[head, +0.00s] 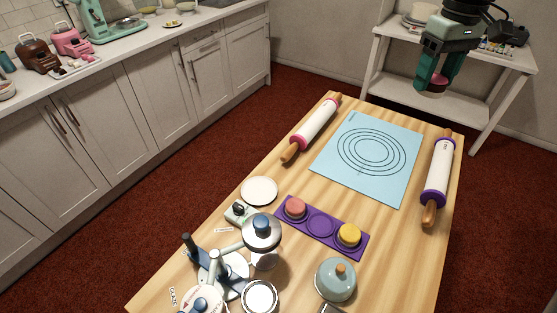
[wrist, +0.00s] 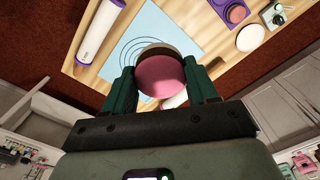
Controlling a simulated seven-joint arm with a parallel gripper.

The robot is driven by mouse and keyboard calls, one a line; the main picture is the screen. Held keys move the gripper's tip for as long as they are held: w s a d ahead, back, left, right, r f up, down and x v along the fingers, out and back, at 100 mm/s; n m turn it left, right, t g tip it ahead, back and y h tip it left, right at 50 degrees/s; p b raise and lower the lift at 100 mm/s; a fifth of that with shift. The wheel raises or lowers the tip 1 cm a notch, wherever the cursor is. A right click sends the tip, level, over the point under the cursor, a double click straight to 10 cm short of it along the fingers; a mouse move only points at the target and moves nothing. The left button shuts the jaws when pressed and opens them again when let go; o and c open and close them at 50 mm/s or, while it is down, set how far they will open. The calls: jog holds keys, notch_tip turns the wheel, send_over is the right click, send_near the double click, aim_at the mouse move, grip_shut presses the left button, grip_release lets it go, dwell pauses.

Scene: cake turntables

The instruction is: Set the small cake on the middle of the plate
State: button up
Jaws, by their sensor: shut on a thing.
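My gripper (head: 434,86) is high beyond the far right end of the table, in front of the shelf unit. It is shut on a small round cake with a pink top (wrist: 160,76) and a brownish side. The cake sits between the two green fingers in the wrist view, and only a bit of it (head: 438,84) shows in the head view. A white plate (head: 259,191) lies empty on the table's left side, far from my gripper. It also shows in the wrist view (wrist: 250,38).
A purple tray (head: 320,224) near the plate holds a salmon cake (head: 295,208) and a yellow cake (head: 348,235), its middle well empty. A blue mat (head: 391,183) lies between two rolling pins (head: 318,122) (head: 438,175). A stand mechanism (head: 262,232) and blue-grey dome (head: 336,281) are in front.

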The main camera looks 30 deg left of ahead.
jog(key=s+a+f+n, duration=0.1)
jog(key=a+f+n, duration=0.5)
jog(key=a+n, duration=0.15)
jog(key=n, duration=2.3)
send_over(259, 191)
notch_tip(259, 191, down, 25)
jog(key=shift+f, duration=2.4)
jog(key=shift+f, duration=0.1)
jog(key=o, duration=1.1)
jog(key=shift+w, duration=0.1)
